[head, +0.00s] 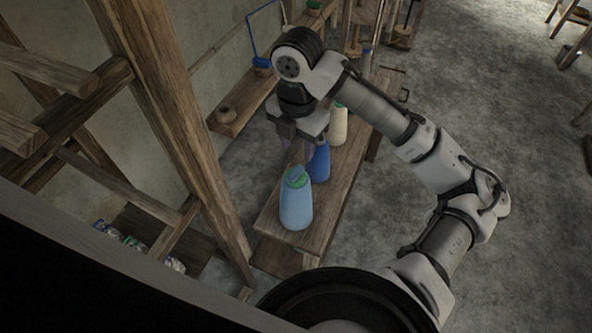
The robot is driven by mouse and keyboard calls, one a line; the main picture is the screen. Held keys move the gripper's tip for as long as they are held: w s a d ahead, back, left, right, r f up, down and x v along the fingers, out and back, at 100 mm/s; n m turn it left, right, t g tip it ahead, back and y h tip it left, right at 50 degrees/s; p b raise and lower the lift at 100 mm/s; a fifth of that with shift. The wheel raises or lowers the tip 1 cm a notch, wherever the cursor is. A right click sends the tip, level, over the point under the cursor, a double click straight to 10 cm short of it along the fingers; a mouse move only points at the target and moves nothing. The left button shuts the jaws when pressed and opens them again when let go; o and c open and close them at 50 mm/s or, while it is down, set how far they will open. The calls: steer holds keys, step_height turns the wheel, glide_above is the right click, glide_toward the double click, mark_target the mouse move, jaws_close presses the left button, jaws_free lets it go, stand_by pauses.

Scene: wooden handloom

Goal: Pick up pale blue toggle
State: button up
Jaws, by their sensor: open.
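A pale blue, bottle-shaped object (296,208) with a green collar and a pale blue top stands upright on the near end of a wooden bench (325,222). It is the only pale blue thing I can make out, and I cannot tell whether it is the toggle. My gripper (297,148) points down just above and behind its top, close to a darker blue bottle-shaped object (320,163). My gripper is open and looks empty. Its fingertips are dim and partly hidden, so I cannot tell whether they touch anything.
A cream bottle-shaped object (338,126) with a green top stands farther back on the bench. A wooden loom frame (180,135) rises at the left. A low wooden shelf (245,105) runs along the wall. The grey floor (510,130) at the right is mostly clear.

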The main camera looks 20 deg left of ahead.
step_height(320, 180, down, 2)
steer(key=shift+f, duration=0.2)
steer(key=shift+s+f+p, duration=0.2)
steer(key=shift+f+p, duration=0.1)
steer(key=shift+f, duration=1)
steer(key=shift+s+f+p, duration=0.2)
steer(key=shift+f+p, duration=0.1)
steer(key=shift+f, duration=1)
jaws_close()
